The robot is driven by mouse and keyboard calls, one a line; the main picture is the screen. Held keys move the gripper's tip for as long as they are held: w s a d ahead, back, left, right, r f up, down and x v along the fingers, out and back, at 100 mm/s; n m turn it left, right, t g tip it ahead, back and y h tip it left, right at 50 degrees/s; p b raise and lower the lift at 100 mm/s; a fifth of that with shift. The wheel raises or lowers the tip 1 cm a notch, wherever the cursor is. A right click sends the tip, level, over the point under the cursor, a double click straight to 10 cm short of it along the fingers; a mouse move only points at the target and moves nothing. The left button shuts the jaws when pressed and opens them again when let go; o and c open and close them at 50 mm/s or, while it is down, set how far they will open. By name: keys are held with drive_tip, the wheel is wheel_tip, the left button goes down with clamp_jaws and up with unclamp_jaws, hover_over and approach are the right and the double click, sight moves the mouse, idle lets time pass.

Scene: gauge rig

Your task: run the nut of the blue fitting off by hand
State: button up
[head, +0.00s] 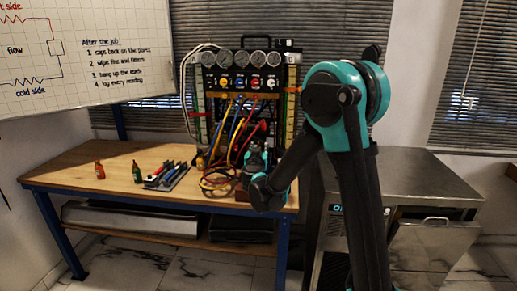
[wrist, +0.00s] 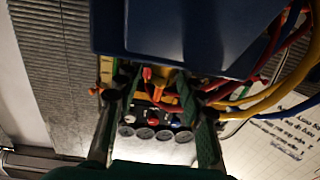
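The gauge rig (head: 243,70) stands at the back of the wooden bench, with round gauges above coloured knobs. Yellow, blue and red hoses (head: 236,130) hang below it. My gripper (head: 256,158) is in front of the rig's lower right, among the hoses; its fingertips are not clear there. In the wrist view my gripper (wrist: 157,92) has its two dark fingers apart, with orange and red fittings (wrist: 156,80) showing between and beyond them. I see no contact. I cannot single out the blue fitting or its nut; a large blue body (wrist: 200,30) fills the top of the wrist view.
Two small bottles, orange (head: 99,170) and green (head: 136,172), and some hand tools (head: 165,175) lie left on the bench (head: 75,170). Looped hoses (head: 215,180) lie close left of my gripper. A metal cabinet (head: 425,180) stands at right. The bench's front left is clear.

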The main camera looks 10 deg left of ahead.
clamp_jaws()
drive_tip(key=shift+y, duration=0.3)
drive_tip(key=n+y, duration=0.2)
drive_tip(key=y, duration=0.1)
drive_tip(key=shift+d+n+g, duration=0.15)
drive_tip(key=shift+n+g, duration=0.15)
drive_tip(key=shift+n+g+y, duration=0.5)
drive_tip(key=shift+n+y, duration=0.5)
drive_tip(key=shift+y, duration=0.7)
drive_tip(key=shift+o, duration=0.2)
unclamp_jaws()
